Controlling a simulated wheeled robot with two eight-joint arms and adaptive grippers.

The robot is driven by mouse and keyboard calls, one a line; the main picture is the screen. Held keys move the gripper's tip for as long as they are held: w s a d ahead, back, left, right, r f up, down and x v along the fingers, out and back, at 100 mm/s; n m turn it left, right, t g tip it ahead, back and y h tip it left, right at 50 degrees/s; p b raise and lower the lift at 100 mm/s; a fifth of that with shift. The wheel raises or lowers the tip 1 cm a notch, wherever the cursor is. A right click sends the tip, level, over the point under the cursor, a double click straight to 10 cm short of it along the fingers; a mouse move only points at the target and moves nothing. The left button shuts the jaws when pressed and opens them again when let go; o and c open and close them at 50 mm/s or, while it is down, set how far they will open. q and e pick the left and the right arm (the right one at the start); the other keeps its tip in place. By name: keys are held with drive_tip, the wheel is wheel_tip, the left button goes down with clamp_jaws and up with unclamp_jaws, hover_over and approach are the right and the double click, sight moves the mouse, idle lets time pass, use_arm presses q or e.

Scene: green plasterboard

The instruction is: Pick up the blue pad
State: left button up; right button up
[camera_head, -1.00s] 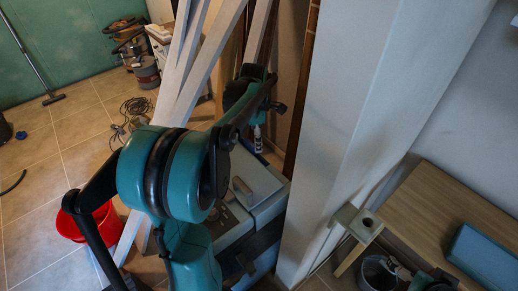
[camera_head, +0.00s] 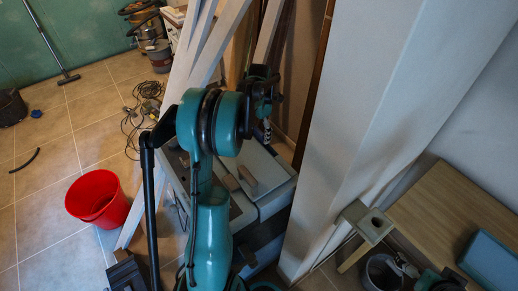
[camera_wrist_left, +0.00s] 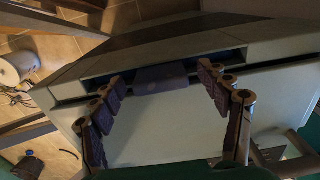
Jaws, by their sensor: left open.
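A small flat bluish-grey block (camera_head: 247,176) lies on top of the grey case in the head view. What looks like the same block (camera_wrist_left: 160,78) shows between the fingertips in the left wrist view. Its colour is dull in this light, and I cannot be sure that it is the blue pad. My left gripper (camera_wrist_left: 161,80) is open, with its fingers apart on either side of the block and nothing visibly held. In the head view it is small and dark beyond my teal arm, its fingertips unclear.
The grey case (camera_head: 270,185) stands beside a white pillar (camera_head: 345,120). Leaning planks (camera_head: 200,60) rise behind my arm. A red bucket (camera_head: 97,198) stands on the tiled floor at left. A blue box (camera_head: 490,258) lies on the wooden table (camera_head: 440,205) at right.

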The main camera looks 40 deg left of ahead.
use_arm(q)
drive_tip(key=c, duration=1.6)
drive_tip(key=shift+c, duration=0.2)
drive_tip(key=shift+r, duration=0.15)
